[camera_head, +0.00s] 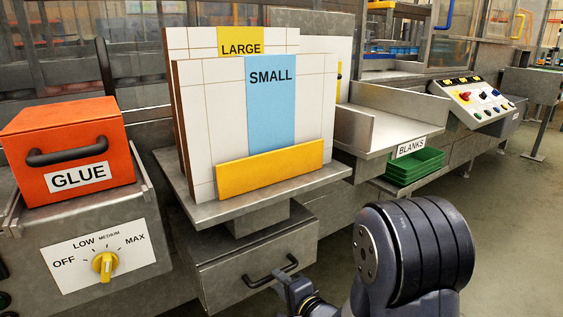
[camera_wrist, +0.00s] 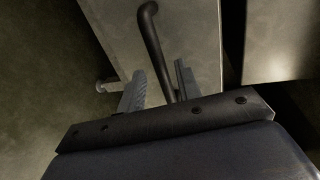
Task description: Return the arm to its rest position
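My gripper (camera_wrist: 158,80) is open in the wrist view, with a gap between its two grey fingers. A dark curved handle (camera_wrist: 152,35) on a grey panel runs down between them, closer to the right finger. I cannot tell whether it touches. In the head view, the drawer (camera_head: 230,284) under the panel stand has a dark handle (camera_head: 271,273). A part of my wrist shows just below that handle, at the bottom edge. The large dark joint of my arm (camera_head: 415,250) is at the bottom right. My fingertips are not clear there.
An orange GLUE box (camera_head: 75,135) and a yellow dial (camera_head: 105,264) are at the left. Panels labelled LARGE (camera_head: 240,42) and SMALL (camera_head: 270,110) stand upright above the drawer. Green trays (camera_head: 415,167) sit under the BLANKS label. Open floor (camera_head: 510,240) lies at the right.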

